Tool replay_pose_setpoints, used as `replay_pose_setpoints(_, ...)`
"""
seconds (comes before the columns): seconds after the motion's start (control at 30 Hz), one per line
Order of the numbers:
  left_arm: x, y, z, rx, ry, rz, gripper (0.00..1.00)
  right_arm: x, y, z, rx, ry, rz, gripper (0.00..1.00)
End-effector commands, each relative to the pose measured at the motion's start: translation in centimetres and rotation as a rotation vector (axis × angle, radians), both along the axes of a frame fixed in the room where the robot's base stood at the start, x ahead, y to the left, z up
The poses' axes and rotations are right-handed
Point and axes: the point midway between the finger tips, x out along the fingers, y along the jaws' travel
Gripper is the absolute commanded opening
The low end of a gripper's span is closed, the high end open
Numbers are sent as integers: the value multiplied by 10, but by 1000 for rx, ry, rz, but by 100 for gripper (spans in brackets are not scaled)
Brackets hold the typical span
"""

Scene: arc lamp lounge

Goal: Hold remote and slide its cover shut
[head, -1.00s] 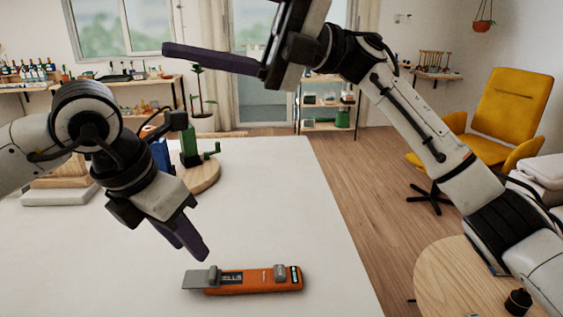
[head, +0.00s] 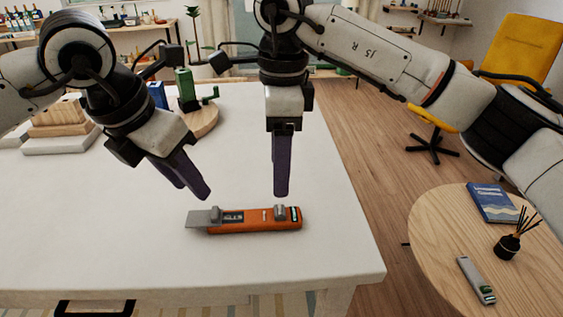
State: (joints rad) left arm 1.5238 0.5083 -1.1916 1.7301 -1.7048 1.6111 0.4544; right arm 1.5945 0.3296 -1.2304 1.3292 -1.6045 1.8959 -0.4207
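The orange remote (head: 255,226) lies flat on the white table (head: 90,220), its length running left to right. A grey cover (head: 203,218) sticks out past its left end, so it stands slid open. A grey raised block sits near each end of its top. My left gripper (head: 197,192) is above and behind the remote's left end, tilted down; its two dark fingers look parted, with nothing between them. My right gripper (head: 281,192) points straight down just behind the remote's right end. Only one of its fingers shows, edge-on, so its opening is hidden. Neither gripper visibly touches the remote.
Behind my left arm stand a green crank device (head: 187,90) on a round wooden board and stacked wooden blocks (head: 60,118). A round side table (head: 440,240) at right holds a blue book (head: 491,203), a reed diffuser (head: 507,246) and a grey handheld device (head: 476,280). The table around the remote is clear.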

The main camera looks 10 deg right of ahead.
Motion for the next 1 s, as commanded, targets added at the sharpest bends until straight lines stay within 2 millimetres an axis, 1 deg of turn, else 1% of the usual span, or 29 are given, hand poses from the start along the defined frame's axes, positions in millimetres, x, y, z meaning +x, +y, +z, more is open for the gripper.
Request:
replay_pose_setpoints(0.17,0,0,0,0,0,0,31,2,-4,-16,-36,-14,29,59)
replay_pose_setpoints(0.27,0,0,0,0,0,0,31,1,-5,-30,-35,-13,27,59)
replay_pose_setpoints(0.5,0,0,0,0,0,0,31,1,-4,-73,-33,-11,25,59)
replay_pose_setpoints(0.63,0,0,0,0,0,0,31,1,-4,-92,-32,-12,26,59)
replay_pose_setpoints(0.8,0,0,0,0,0,0,31,2,-4,-106,-31,-14,25,59)
replay_pose_setpoints(1.0,0,0,0,0,0,0,31,2,-4,-109,-30,-15,25,59)
